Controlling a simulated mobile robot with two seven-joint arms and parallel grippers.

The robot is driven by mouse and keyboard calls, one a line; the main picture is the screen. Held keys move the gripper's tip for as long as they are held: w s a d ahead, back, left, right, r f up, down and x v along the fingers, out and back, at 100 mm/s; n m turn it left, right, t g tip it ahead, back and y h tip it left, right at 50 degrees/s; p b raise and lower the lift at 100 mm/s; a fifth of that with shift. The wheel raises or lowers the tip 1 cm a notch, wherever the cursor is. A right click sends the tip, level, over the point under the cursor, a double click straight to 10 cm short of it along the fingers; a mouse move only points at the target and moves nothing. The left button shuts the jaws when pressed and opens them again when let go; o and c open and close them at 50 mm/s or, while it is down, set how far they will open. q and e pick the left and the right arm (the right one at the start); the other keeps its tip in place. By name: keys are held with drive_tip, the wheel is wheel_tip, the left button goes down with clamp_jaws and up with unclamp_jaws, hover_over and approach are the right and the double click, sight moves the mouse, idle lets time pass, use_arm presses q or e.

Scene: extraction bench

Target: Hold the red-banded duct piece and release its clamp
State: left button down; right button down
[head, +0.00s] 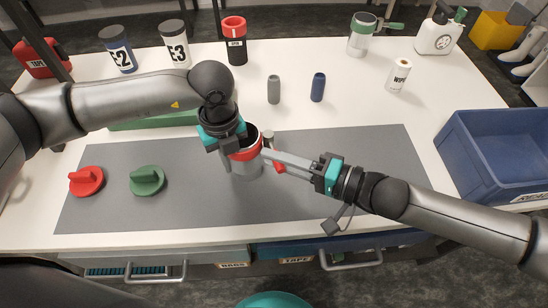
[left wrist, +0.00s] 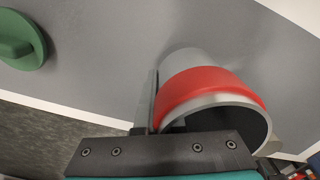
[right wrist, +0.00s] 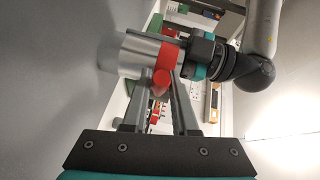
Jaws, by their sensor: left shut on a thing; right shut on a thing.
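The red-banded duct piece (head: 246,170) stands upright on the grey mat, a grey metal tube with a red band (left wrist: 208,88) near its open top. The fingers partly hide the clamp.
Red (head: 86,181) and green (head: 147,180) knobbed caps lie on the mat (head: 340,180) at left. Labelled canisters (head: 119,50), a red-topped jar (head: 236,45) and small grey and blue cylinders (head: 318,87) stand behind. A blue bin (head: 490,150) is at right.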

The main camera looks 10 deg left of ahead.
drive_tip(key=shift+w+d+f+n+g+h, duration=0.1)
drive_tip(key=shift+w+d+n+g+h, duration=0.25)
drive_tip(key=shift+n+g, duration=1.35)
drive_tip(key=shift+w+d+r+n+g+h, duration=0.1)
drive_tip(key=shift+w+d+n+g, duration=0.3)
drive_tip(key=shift+w+n+g, duration=1.2)
drive_tip(key=shift+s+d+f+n+g+h, duration=0.1)
drive_tip(key=shift+s+d+n+g+h, duration=0.25)
drive_tip(key=shift+n+g, duration=1.45)
drive_tip(key=shift+d+m+g, duration=0.2)
drive_tip(key=shift+m+g, duration=0.3)
drive_tip(key=shift+g, duration=0.7)
drive_tip(key=c, duration=0.7)
unclamp_jaws()
drive_tip(key=shift+r, duration=0.2)
